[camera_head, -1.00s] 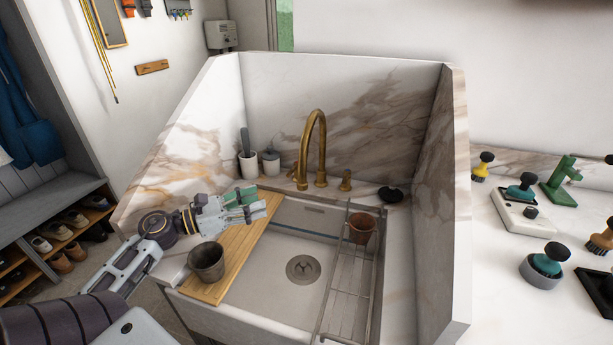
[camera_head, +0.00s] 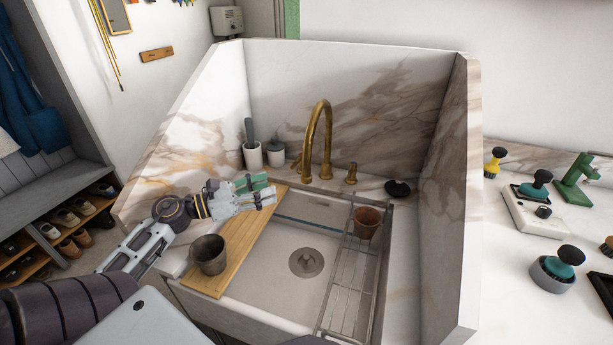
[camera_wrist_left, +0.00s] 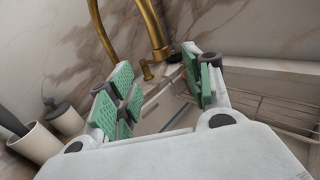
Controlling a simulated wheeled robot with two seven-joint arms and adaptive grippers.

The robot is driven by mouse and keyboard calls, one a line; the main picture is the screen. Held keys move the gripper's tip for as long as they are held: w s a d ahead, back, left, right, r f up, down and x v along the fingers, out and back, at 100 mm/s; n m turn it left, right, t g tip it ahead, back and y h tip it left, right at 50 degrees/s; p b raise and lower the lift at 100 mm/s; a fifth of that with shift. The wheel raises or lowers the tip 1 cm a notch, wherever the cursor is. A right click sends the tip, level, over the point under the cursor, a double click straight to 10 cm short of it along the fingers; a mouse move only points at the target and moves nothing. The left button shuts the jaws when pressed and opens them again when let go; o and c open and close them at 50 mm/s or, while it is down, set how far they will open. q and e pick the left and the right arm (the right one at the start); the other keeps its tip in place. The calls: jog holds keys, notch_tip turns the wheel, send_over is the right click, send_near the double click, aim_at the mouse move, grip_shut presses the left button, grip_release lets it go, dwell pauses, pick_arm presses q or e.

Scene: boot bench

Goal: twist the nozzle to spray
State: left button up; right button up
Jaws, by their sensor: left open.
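The brass faucet (camera_head: 318,140) stands upright at the back of the sink, its gooseneck arching forward. Its spout end, the nozzle (camera_wrist_left: 158,42), shows in the left wrist view, pointing down beyond the gap between my fingers. My left gripper (camera_head: 264,190) is open and empty, over the back left of the sink, left of and apart from the faucet. In the left wrist view its green-padded fingers (camera_wrist_left: 160,92) are spread wide. My right gripper is not in view.
A wooden board (camera_head: 236,262) with a grey cup (camera_head: 209,255) lies across the sink's left side. A wire rack (camera_head: 347,290) with a brown pot (camera_head: 366,223) spans the right. White holders (camera_head: 253,157) stand behind. Tall marble walls (camera_head: 462,200) enclose the sink.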

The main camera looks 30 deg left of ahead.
aim_at(303, 177)
pick_arm(q)
jog(key=shift+p+x, duration=0.35)
jog(key=shift+x, duration=5.5)
jog(key=shift+w+d, duration=0.25)
jog(key=shift+w, duration=0.25)
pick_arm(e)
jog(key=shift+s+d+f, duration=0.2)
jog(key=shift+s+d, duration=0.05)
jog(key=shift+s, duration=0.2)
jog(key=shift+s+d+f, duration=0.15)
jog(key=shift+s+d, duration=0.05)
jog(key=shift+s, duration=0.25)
